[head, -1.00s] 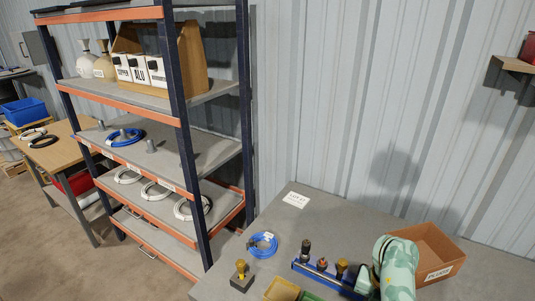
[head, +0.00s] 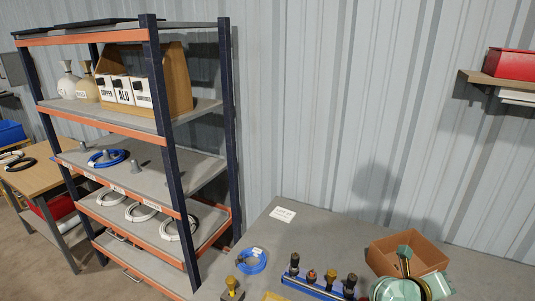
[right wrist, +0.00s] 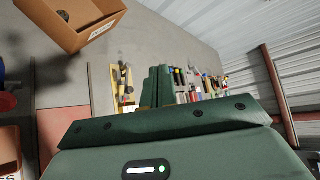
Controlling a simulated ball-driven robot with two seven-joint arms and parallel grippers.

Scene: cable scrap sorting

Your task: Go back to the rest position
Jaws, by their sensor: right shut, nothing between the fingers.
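My right gripper (right wrist: 155,88) shows in the right wrist view as dark green fingers, shut and empty. It points across the grey workbench (right wrist: 190,40) toward tools that stand apart from it. In the head view my pale green right arm is at the bottom right, in front of an open cardboard box (head: 392,245). The exact place of the fingertips there is hard to tell. My left gripper is in neither view.
The bench holds a blue cable coil (head: 252,261), a blue rack (head: 318,288) of dark-handled tools, and a label card (head: 283,214). A cardboard box (right wrist: 83,40) is close at upper left in the wrist view. A shelf unit (head: 172,158) stands left; a red bin (head: 512,64) sits on a wall shelf.

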